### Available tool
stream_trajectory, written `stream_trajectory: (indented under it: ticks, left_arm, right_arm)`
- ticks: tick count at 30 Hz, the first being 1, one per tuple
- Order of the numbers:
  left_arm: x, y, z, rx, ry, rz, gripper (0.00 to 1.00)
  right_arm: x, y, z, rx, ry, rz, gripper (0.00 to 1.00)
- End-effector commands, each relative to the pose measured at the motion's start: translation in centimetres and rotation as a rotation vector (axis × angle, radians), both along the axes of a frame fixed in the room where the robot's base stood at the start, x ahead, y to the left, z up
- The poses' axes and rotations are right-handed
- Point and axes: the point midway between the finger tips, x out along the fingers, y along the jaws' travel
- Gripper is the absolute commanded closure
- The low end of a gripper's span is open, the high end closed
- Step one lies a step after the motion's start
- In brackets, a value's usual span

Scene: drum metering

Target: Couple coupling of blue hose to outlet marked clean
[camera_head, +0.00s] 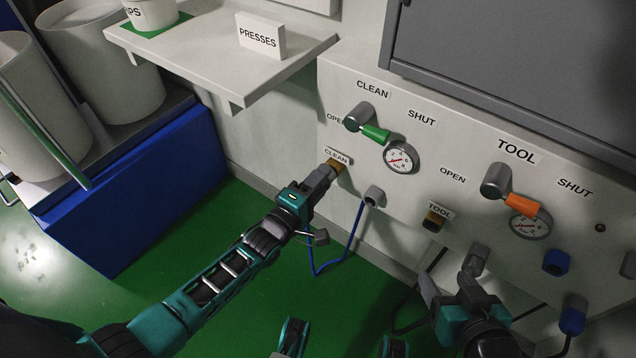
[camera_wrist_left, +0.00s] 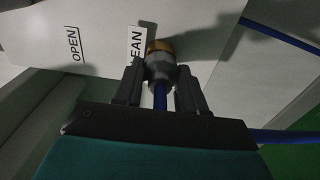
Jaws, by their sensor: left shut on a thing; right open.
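The brass outlet marked CLEAN (camera_head: 338,166) sits on the panel below its label; it also shows in the left wrist view (camera_wrist_left: 160,46). My left gripper (camera_head: 324,178) is at this outlet, shut on the grey coupling (camera_wrist_left: 159,68) of the blue hose. The coupling is end-on to the brass outlet and appears to touch it; I cannot tell whether it is locked. In the head view the fingers mostly hide the coupling. The blue hose (camera_head: 353,238) loops from a grey fitting (camera_head: 374,195) down and back towards my left gripper. My right gripper (camera_head: 452,284) is open, low at the right.
A green-handled valve (camera_head: 374,132) and a gauge (camera_head: 401,158) sit above. A shelf (camera_head: 230,75) juts out at upper left. Green floor is open below.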

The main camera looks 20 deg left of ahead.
Motion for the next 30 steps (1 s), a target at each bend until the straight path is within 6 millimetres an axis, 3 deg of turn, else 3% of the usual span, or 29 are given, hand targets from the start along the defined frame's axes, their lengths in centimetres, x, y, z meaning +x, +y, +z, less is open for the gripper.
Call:
stream_trajectory:
  ticks: [1, 2, 11, 21, 26, 30]
  left_arm:
    - [0.2, -0.1, 0.1, -0.002, -0.005, 0.000, 1.00]
    - [0.2, -0.1, 0.2, -0.001, -0.004, 0.000, 0.59]
    - [0.2, -0.1, 0.1, -0.001, -0.002, 0.000, 0.30]
    - [-0.2, 0.1, -0.1, 0.001, 0.004, 0.000, 0.30]
    - [-2.6, 0.9, 0.2, 0.003, 0.005, -0.001, 0.30]
    - [-5.7, 2.0, 0.2, 0.002, 0.005, -0.001, 0.30]
  right_arm:
    - [0.0, 0.0, -0.1, 0.000, 0.000, 0.000, 0.38]
    - [0.0, 0.0, -0.1, 0.000, 0.001, 0.000, 0.38]
    - [0.0, 0.0, -0.1, 0.000, 0.001, 0.000, 0.38]
    - [-0.1, 0.0, 0.1, -0.001, 0.006, 0.002, 0.38]
    - [0.0, 0.0, 1.3, -0.001, 0.000, -0.001, 0.38]
    - [0.1, -0.2, 2.1, -0.001, -0.013, -0.005, 0.38]
